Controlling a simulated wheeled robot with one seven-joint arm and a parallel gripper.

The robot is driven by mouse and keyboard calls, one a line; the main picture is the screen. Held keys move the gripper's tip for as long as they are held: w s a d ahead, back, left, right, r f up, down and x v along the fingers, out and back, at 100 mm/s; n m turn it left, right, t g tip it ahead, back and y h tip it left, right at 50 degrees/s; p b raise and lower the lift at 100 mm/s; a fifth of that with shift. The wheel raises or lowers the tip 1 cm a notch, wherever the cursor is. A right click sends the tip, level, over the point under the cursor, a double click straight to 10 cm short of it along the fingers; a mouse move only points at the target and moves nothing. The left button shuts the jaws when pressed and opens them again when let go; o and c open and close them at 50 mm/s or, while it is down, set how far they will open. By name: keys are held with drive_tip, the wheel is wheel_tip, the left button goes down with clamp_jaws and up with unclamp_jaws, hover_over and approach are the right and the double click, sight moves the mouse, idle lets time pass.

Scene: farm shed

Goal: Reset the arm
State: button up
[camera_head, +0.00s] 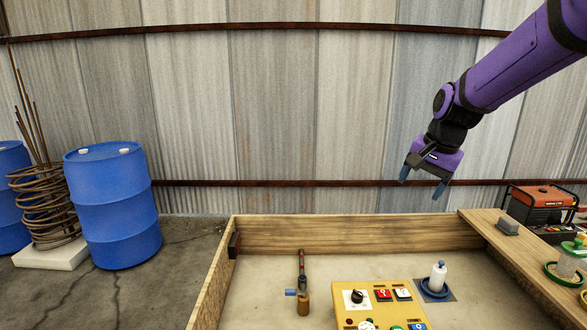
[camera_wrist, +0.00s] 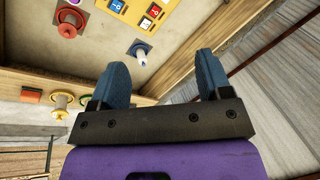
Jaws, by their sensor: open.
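My gripper (camera_head: 422,181) hangs from my purple arm at the upper right of the head view, high above the right part of the wooden-walled box. Its two blue-tipped fingers are spread apart with nothing between them. In the wrist view my gripper (camera_wrist: 168,80) also shows open, with empty space between its fingers. It touches nothing that I can see.
A wooden shelf (camera_head: 530,262) runs along the right. Blue barrels (camera_head: 112,205) stand left. A corrugated wall (camera_head: 290,110) closes the back.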

drive_tip(key=s+d+r+n+t+h, duration=0.1)
drive_tip(key=s+n, duration=0.3)
drive_tip(key=s, duration=1)
drive_tip(key=s+d+r+n+t, duration=0.1)
drive_tip(key=s+r+n, duration=0.2)
drive_tip(key=s, duration=1.2)
drive_tip(key=shift+d+r+n+t+h, duration=0.3)
drive_tip(key=shift+r+n+h, duration=0.1)
drive_tip(key=shift+r, duration=0.3)
